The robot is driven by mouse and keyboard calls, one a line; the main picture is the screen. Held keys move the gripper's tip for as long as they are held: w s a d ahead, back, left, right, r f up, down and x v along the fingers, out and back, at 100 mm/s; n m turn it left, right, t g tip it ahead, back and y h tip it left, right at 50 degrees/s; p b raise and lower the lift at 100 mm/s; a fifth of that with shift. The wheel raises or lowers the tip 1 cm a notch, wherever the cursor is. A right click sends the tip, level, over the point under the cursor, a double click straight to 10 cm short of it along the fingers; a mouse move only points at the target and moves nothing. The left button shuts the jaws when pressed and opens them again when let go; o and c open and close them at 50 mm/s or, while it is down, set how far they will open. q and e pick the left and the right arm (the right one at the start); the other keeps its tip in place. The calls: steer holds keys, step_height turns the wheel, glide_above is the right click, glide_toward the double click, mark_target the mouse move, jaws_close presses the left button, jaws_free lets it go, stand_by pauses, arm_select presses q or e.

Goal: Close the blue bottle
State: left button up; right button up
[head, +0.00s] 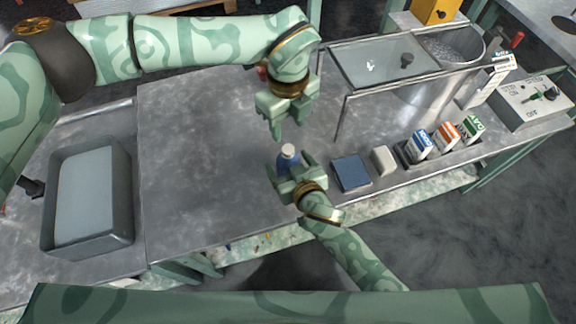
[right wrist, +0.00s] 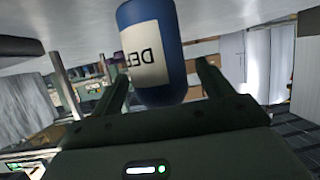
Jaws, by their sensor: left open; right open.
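The blue bottle (head: 290,163) stands on the grey metal bench. Its pale top (head: 288,150) points up; I cannot tell whether that is a cap or a bare neck. In the right wrist view the bottle (right wrist: 172,60) shows large, with a white label. My right gripper (head: 290,164) is open, its fingers on either side of the bottle, with small gaps seeming to show beside it. My left gripper (head: 287,130) is open above and just behind the bottle, fingers pointing down, with nothing visible between them. I cannot make out a separate cap.
A blue pad (head: 350,173) and a pale block (head: 383,160) lie right of the bottle. Several small cartons (head: 420,146) stand beyond them. A glass-topped frame (head: 347,100) rises behind. A grey tray (head: 127,205) sits at left. The bench left of the bottle is clear.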

mark_target(288, 149)
steer(key=shift+x, duration=1.1)
jaws_close()
arm_select(q)
steer(key=shift+f, duration=4)
steer(key=shift+c, duration=0.4)
jaws_close()
